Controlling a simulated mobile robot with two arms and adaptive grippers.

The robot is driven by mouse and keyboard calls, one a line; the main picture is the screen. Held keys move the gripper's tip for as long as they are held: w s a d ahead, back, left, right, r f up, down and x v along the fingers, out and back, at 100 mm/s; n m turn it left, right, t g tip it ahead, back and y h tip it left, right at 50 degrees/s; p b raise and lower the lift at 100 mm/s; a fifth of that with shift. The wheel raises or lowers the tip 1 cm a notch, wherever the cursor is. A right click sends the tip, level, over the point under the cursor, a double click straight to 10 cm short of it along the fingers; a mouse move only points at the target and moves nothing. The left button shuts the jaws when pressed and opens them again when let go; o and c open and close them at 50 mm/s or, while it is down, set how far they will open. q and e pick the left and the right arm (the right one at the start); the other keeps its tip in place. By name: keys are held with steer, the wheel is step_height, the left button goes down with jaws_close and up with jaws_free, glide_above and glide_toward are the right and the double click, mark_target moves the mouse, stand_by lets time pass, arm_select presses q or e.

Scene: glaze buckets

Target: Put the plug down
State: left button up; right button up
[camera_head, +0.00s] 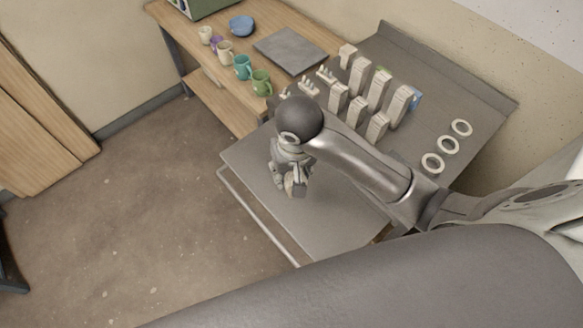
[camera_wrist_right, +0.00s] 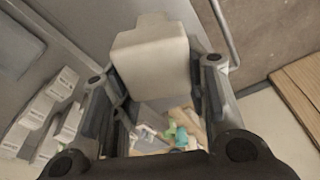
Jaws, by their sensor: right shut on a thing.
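The plug (camera_wrist_right: 152,52) is a pale, blocky piece in the right wrist view, between the two dark fingers of my right gripper (camera_wrist_right: 158,85). My right gripper (camera_head: 290,176) is shut on it. In the head view the gripper hangs over the bare front part of the grey metal table (camera_head: 335,222), and only a small beige bit of the plug (camera_head: 297,186) shows at the fingers. I cannot tell whether the plug touches the table. My left gripper is not in view.
Several pale blocks (camera_head: 378,88) stand in rows on the table behind my right arm, with three white rings (camera_head: 448,145) to the right. A wooden table (camera_head: 285,22) holds mugs (camera_head: 243,67), a blue bowl (camera_head: 241,26) and a grey slab (camera_head: 290,49). A rail (camera_head: 262,222) runs along the metal table's edge.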

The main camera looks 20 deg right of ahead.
steer(key=w+f, duration=1.2)
steer(key=w, duration=0.1)
steer(key=shift+d, duration=0.35)
steer(key=shift+f, duration=0.4)
steer(key=o, duration=1.1)
steer(key=shift+c, duration=0.2)
